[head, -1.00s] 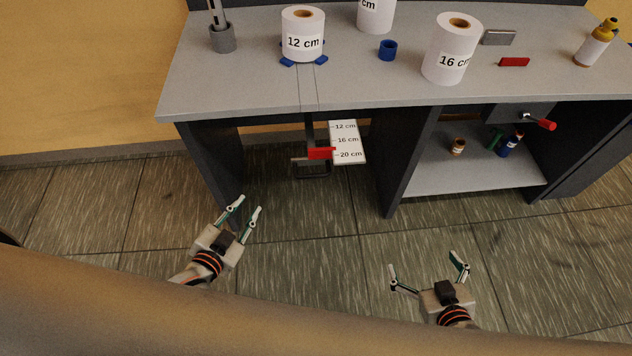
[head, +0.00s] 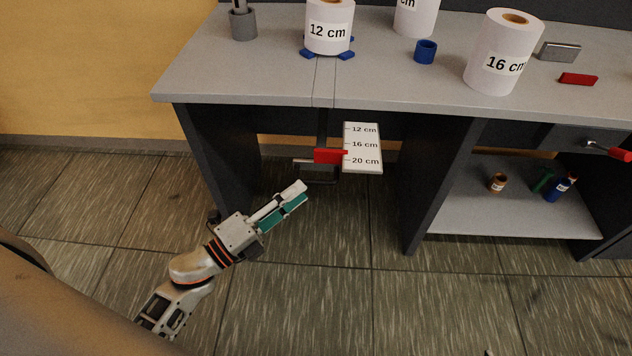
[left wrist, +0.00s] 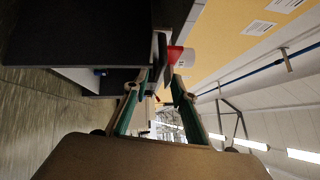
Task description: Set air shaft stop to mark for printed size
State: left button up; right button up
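The red air shaft stop (head: 330,157) sits on the dark shaft under the bench, beside a white scale card (head: 362,165) marked 12, 16 and 20 cm. Its right end appears between the 16 and 20 cm marks. A roll labelled 12 cm (head: 329,14) stands on the bench above, on blue feet. My left gripper (head: 303,191) is below and left of the stop, apart from it. In the left wrist view its fingers (left wrist: 160,76) are apart, with the red stop (left wrist: 174,54) beyond the tips. My right gripper is out of view.
The grey bench top (head: 260,80) overhangs the stop. Dark bench panels (head: 215,160) (head: 440,185) stand on either side. A 16 cm roll (head: 498,75), a blue cup (head: 425,52) and a red block (head: 578,79) are on top. The floor in front is clear.

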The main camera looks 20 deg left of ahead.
aim_at(313, 180)
pick_arm(q)
jog(key=shift+x, duration=2.75)
grip_shut()
